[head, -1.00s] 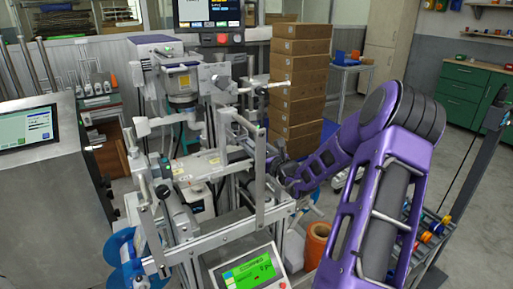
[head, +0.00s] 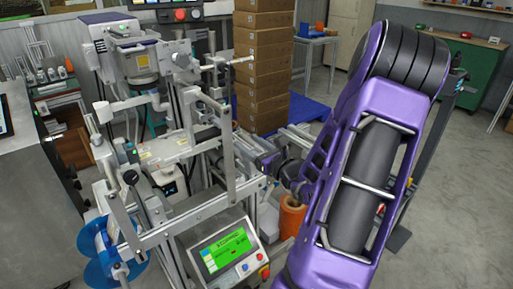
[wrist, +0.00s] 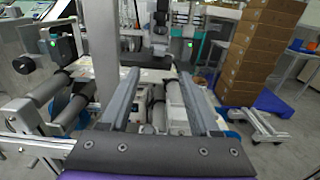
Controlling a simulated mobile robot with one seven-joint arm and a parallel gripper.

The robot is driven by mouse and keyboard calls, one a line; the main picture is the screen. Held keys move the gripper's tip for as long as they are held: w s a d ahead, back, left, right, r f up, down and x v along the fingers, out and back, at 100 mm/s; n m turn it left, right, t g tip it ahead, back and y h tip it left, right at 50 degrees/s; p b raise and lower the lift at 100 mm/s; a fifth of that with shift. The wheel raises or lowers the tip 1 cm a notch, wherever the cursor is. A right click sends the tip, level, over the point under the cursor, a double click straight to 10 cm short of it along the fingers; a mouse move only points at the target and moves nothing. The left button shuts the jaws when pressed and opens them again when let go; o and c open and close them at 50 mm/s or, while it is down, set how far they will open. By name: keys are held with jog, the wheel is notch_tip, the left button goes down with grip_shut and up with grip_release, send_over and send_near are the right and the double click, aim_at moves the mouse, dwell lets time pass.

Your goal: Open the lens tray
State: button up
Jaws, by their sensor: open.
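I cannot pick out the lens tray for certain in either view. The grey and white machine (head: 170,150), with its uprights, rails and rollers, fills the left and middle of the head view. My gripper (wrist: 159,75) is open in the wrist view, its two long grey fingers apart and pointing forward over the machine's parts. Nothing is held between them. White and dark machine parts (wrist: 165,118) show below and between the fingers. In the head view my purple arm reaches in from the right to the machine's right side, where the metal frame partly hides the gripper.
A control box with a green screen (head: 222,252) stands at the machine's front. An orange roll (head: 292,217) stands to its right. Stacked brown boxes (head: 262,65) rise behind. Blue reels (head: 103,240) sit at the lower left. Open grey floor (head: 455,180) lies at the right.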

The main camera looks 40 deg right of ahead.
jog(key=s, duration=0.3)
jog(key=shift+s+a, duration=0.1)
jog(key=shift+s, duration=0.1)
dwell(0.5)
